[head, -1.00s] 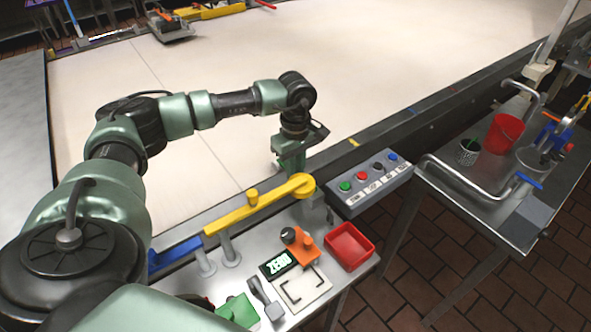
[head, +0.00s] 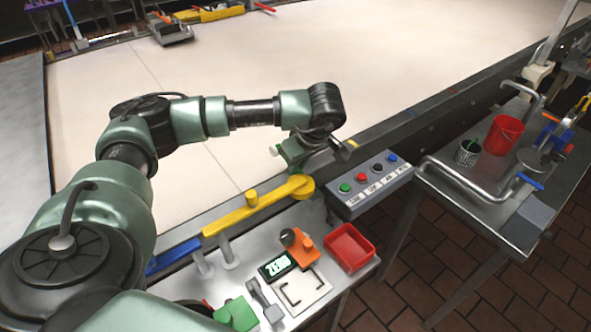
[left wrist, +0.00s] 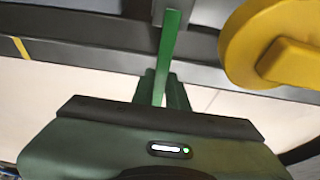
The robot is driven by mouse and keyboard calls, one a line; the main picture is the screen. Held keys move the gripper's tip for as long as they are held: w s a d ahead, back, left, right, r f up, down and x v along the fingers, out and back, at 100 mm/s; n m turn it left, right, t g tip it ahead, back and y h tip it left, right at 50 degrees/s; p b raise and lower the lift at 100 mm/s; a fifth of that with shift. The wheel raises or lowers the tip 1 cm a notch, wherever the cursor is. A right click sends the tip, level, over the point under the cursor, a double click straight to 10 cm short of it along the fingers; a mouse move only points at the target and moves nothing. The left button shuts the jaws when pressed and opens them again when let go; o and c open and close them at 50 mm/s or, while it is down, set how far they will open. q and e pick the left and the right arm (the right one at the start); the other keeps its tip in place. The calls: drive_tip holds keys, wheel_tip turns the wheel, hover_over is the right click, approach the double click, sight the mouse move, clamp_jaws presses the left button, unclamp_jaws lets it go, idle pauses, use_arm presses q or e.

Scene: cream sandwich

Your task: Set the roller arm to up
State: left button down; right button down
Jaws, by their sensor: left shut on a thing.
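A yellow arm (head: 245,212), probably the roller arm, lies along the near edge of the belt. It has a round hub (head: 301,186) at its right end and a raised knob on top. The hub shows large at the right of the left wrist view (left wrist: 250,45). My left gripper (head: 281,151) is above the belt edge, just behind the hub and apart from it. It is shut on a narrow green strip (left wrist: 170,45), which sticks out past the fingers (left wrist: 165,92). What the strip belongs to cannot be told. My right gripper is not in view.
A grey button box (head: 370,185) stands right of the hub. A red tray (head: 349,248), an orange part (head: 306,249) and a display (head: 277,267) are on the near table. A side table holds a red bucket (head: 503,135).

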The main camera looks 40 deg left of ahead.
use_arm(q)
drive_tip(key=shift+d+r+t+y+b, duration=0.2)
drive_tip(key=shift+d+r+y+b, duration=0.15)
drive_tip(key=shift+y, duration=0.3)
drive_tip(key=shift+d+r+t+y+b, duration=0.1)
drive_tip(key=shift+r+t+y+b, duration=0.15)
drive_tip(key=shift+r+y, duration=0.3)
drive_tip(key=shift+s, duration=0.1)
drive_tip(key=c, duration=1.4)
unclamp_jaws()
drive_tip(key=shift+f, duration=0.1)
drive_tip(key=v, duration=0.6)
drive_tip(key=shift+d+r, duration=0.25)
drive_tip(key=shift+r, duration=0.1)
drive_tip(key=shift+s+d+r, duration=0.1)
drive_tip(key=shift+d+r, duration=0.2)
drive_tip(key=shift+r, duration=0.1)
